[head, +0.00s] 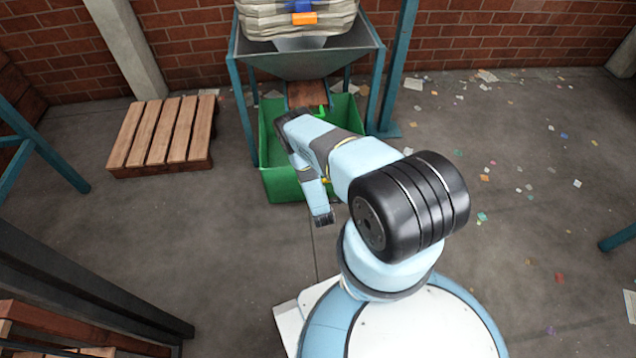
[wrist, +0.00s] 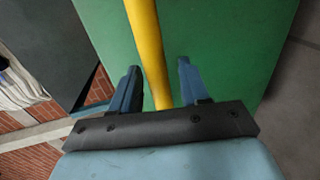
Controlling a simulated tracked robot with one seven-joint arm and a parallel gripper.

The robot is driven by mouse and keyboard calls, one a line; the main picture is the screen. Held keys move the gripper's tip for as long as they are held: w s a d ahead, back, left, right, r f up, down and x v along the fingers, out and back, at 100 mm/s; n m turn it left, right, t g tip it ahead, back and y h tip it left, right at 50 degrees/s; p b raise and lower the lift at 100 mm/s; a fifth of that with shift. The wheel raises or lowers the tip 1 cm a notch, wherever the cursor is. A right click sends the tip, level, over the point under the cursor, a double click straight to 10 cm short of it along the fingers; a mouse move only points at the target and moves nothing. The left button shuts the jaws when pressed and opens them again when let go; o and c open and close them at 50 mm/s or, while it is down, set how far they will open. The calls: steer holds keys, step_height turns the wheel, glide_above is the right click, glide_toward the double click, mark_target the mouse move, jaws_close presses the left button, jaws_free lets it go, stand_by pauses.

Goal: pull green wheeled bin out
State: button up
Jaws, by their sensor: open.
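The green wheeled bin (head: 283,185) stands on the floor under a grey hopper, partly hidden behind my arm in the head view. Its green wall (wrist: 215,50) fills much of the wrist view. A yellow bar handle (wrist: 141,22) crosses in front of that wall. My gripper (wrist: 158,66) is open, with one finger on each side of the yellow bar. The bar passes between the fingers, with a gap visible at least on the right. I cannot tell its exact depth between them. In the head view my arm hides most of the handle.
A wooden pallet (head: 163,133) lies to the left. Paper scraps litter the floor at right. The floor in front of the bin (head: 240,240) is clear.

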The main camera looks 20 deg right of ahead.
steer(key=v, duration=1.3)
steer(key=shift+s, duration=0.1)
